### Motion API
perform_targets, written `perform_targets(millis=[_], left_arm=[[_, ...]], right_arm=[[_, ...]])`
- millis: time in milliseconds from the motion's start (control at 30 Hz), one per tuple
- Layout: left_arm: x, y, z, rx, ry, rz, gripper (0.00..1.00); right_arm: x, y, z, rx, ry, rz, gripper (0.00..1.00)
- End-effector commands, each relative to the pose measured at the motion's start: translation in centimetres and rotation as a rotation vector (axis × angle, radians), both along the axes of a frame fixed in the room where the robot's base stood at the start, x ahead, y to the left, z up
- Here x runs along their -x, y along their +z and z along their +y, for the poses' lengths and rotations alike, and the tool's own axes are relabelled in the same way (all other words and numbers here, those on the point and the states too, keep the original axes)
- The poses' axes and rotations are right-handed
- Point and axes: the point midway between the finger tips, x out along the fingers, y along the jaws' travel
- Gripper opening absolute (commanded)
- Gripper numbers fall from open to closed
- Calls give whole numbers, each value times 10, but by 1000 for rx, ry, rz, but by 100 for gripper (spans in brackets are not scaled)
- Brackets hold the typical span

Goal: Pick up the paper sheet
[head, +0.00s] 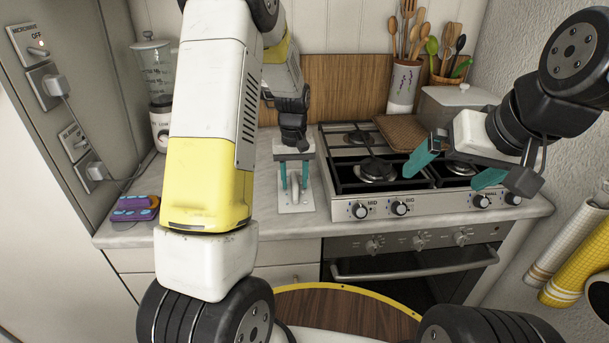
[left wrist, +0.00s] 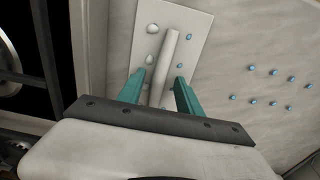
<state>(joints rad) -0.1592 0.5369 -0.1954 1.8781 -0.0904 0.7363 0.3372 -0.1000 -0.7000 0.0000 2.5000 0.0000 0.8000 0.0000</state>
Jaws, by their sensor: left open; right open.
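The paper sheet (head: 301,205) looks like a small white rectangle lying flat on the counter, left of the stove. A pale rod-like handle (left wrist: 170,58) stands out from it, with small white and blue bits around it; the sheet also shows in the left wrist view (left wrist: 198,28). My left gripper (head: 294,183) is over the sheet, open, with one teal finger on each side of the handle. I cannot tell whether the fingers touch it. My right gripper (head: 455,170) is open and empty above the stove.
The stove (head: 358,182) stands right of the sheet. A blender (head: 152,85) and a purple-and-blue item (head: 135,207) are on the left of the counter. Several small blue dots (left wrist: 273,73) lie on the counter near the sheet. A utensil jar (head: 403,85) stands behind the stove.

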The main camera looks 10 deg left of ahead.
Motion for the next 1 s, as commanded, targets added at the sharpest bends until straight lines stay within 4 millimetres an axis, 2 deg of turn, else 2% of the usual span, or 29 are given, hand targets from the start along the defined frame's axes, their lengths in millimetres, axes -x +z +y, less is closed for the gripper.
perform_targets(millis=[67,267,700,867,1000], left_arm=[[0,0,0,0,0,0,40],[0,0,0,0,0,0,1],[-1,4,0,0,0,-2,0],[-1,17,0,1,0,-4,0],[-1,35,0,1,0,-5,0]], right_arm=[[0,0,0,0,0,0,100],[0,0,0,0,0,0,100],[0,0,0,0,0,0,100],[0,0,0,0,0,0,100],[0,0,0,0,0,0,100]])
